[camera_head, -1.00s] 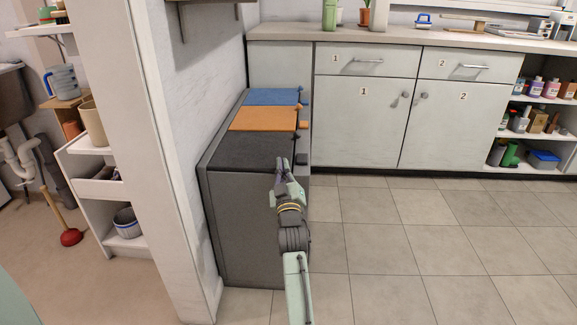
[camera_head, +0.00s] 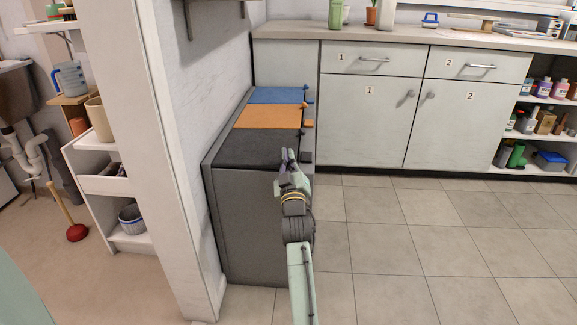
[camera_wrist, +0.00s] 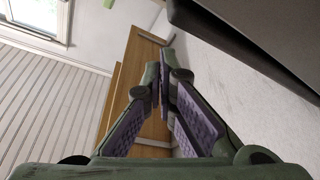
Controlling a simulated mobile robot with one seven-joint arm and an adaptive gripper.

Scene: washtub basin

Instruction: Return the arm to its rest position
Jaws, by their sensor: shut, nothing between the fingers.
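My gripper (camera_head: 287,158) is at the end of my raised arm in the head view, in front of the grey bin unit (camera_head: 245,222). In that picture it overlaps the unit's right edge, by the black lid (camera_head: 258,149). I cannot tell from the head view how far apart they are. In the wrist view my gripper (camera_wrist: 164,72) shows its purple-padded fingers closed together at the tips, with nothing held.
An orange lid (camera_head: 268,116) and a blue lid (camera_head: 276,95) lie behind the black one. White cabinets (camera_head: 368,120) stand at the back. A wall end (camera_head: 150,170) is at the left, with a plunger (camera_head: 76,232) beyond it. The tiled floor (camera_head: 430,235) at right is clear.

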